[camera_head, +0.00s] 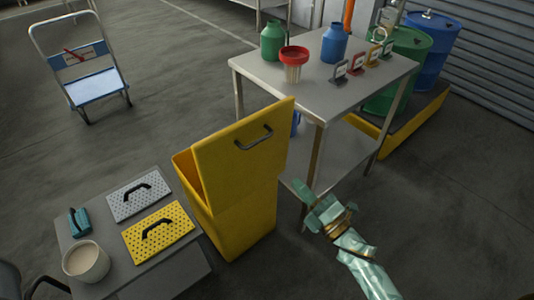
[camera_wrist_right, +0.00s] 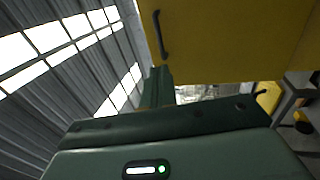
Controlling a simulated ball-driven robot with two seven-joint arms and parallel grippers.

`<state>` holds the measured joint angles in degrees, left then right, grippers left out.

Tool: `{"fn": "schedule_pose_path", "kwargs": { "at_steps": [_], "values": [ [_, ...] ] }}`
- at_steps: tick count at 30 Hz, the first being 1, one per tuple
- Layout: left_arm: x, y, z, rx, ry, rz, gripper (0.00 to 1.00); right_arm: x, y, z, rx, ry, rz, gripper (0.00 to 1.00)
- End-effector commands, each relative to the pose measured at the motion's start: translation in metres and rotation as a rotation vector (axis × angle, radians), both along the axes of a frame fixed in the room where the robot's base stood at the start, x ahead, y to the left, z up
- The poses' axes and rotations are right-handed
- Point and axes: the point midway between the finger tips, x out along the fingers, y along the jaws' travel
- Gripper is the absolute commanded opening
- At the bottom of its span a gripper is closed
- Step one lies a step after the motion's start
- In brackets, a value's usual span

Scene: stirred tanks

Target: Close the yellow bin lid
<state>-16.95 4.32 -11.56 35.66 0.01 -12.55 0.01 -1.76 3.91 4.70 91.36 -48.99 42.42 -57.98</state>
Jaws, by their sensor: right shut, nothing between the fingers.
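The yellow bin (camera_head: 243,228) stands on the floor left of the steel table. Its yellow lid (camera_head: 225,165) is raised and open, standing steeply up from the bin, with a dark bar handle (camera_head: 254,138) on the face I see. A gap into the bin shows at its left. My right gripper (camera_head: 313,203) is shut and empty, to the right of the bin and below the lid's top edge, apart from it. In the right wrist view the lid (camera_wrist_right: 230,40) and its handle (camera_wrist_right: 160,35) fill the upper right, beyond my shut fingers (camera_wrist_right: 158,85). My left gripper is out of view.
The steel table (camera_head: 300,88) with bottles, a red-topped cup and tags stands close behind my right gripper. A low grey table (camera_head: 165,280) with perforated plates (camera_head: 158,231) and a pail (camera_head: 86,262) is left of the bin. Floor at right is clear.

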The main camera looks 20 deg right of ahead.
Motion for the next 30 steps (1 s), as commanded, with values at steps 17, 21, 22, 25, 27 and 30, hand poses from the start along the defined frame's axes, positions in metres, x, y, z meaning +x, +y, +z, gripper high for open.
{"fn": "schedule_pose_path", "kwargs": {
  "at_steps": [17,21,22,25,27,30],
  "values": [
    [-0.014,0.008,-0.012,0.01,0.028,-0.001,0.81,0.101,0.037,0.025,0.007,0.006,0.0,0.0],
    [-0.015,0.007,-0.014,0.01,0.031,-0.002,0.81,0.114,0.042,0.029,0.005,0.006,0.0,0.0],
    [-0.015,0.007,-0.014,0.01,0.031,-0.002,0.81,0.115,0.042,0.03,0.006,0.007,0.0,0.0],
    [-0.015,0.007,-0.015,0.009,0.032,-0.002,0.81,0.119,0.044,0.031,0.006,0.008,-0.001,0.0],
    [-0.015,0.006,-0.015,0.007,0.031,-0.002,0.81,0.12,0.044,0.032,0.006,0.008,-0.001,0.0],
    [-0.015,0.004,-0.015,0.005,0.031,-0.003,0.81,0.12,0.044,0.032,0.006,0.008,-0.001,0.0]
  ]
}}
